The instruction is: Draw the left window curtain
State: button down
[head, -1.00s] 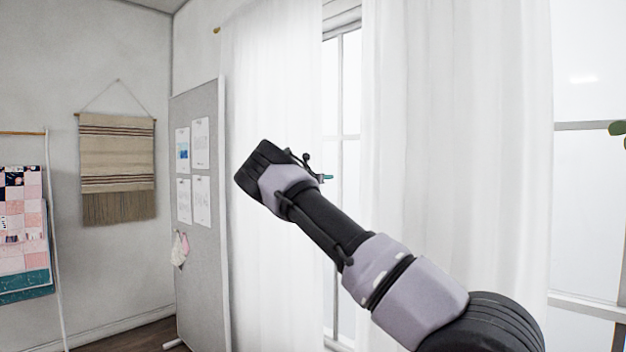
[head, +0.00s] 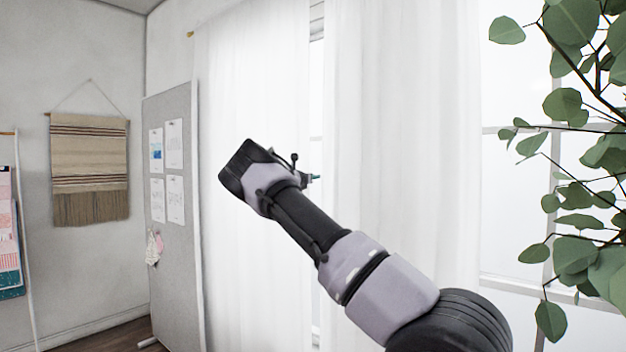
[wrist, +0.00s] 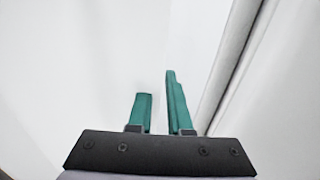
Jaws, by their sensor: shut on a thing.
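The left window curtain (head: 250,90) is a white, full-length panel hanging from a rod near the top left of the window. My gripper (head: 315,178) is at its inner edge, at about mid-height, with fingertips pointing right. Most of the gripper is hidden by my wrist in the head view. In the wrist view, the two teal fingers (wrist: 157,108) are close together against white cloth, shut on the curtain; the exact pinch is hard to make out. A second white curtain (head: 400,100) hangs to the right, with a narrow strip of window between the panels.
A grey pinboard (head: 172,240) with papers stands left of the curtain. A woven hanging (head: 90,165) is on the wall. A leafy plant (head: 575,255) fills the right side. In the wrist view, a pale window frame (wrist: 235,65) runs along the right.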

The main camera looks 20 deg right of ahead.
jog(key=c, duration=0.8)
grip_release()
jog(key=shift+s+d, duration=0.25)
jog(key=shift+s, duration=0.05)
jog(key=shift+c, duration=0.2)
jog(key=shift+a, duration=0.1)
jog(key=v, duration=1)
jog(key=shift+s+a, duration=0.15)
jog(key=shift+a, duration=0.15)
